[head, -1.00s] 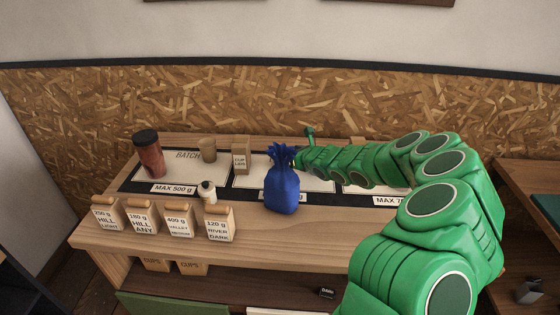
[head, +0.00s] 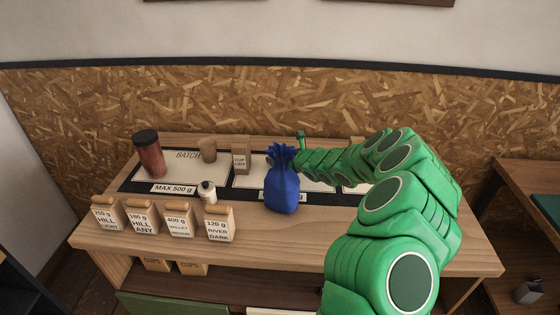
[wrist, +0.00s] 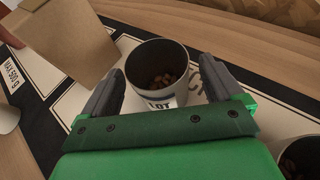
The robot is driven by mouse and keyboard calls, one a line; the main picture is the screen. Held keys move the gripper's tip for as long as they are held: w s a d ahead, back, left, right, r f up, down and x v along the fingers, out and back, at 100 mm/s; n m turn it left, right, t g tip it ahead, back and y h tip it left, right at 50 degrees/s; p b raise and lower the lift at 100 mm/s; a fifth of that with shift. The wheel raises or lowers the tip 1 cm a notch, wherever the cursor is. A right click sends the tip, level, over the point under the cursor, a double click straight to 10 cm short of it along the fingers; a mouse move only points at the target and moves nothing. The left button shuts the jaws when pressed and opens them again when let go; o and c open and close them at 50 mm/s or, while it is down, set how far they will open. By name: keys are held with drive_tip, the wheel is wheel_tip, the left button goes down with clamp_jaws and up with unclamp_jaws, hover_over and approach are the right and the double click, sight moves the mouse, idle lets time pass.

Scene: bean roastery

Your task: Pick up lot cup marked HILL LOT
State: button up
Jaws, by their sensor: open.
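A lot cup (wrist: 157,72), grey and round with dark beans inside, stands between the two fingers of my gripper (wrist: 163,75) in the wrist view. Its white label shows "LOT"; the word above is hidden or unreadable. The fingers are open on either side of the cup, and I cannot tell whether they touch it. In the head view my gripper (head: 301,140) is a small green shape behind the blue bag, and the cup cannot be made out there. A second cup with beans (wrist: 299,160) is partly visible at lower right in the wrist view, its label unseen.
A blue tied bag (head: 282,190) stands in front of my gripper. A brown carton (wrist: 65,40) is close on the left in the wrist view. A dark red canister (head: 149,157), a small bottle (head: 207,192) and several labelled bean bags (head: 180,222) stand further left on the bench (head: 290,241).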

drive_tip(key=shift+x, duration=1.15)
drive_tip(key=shift+w+a+f, duration=0.1)
drive_tip(key=shift+w+a, duration=0.15)
drive_tip(key=shift+a, duration=0.05)
drive_tip(key=c, duration=1.2)
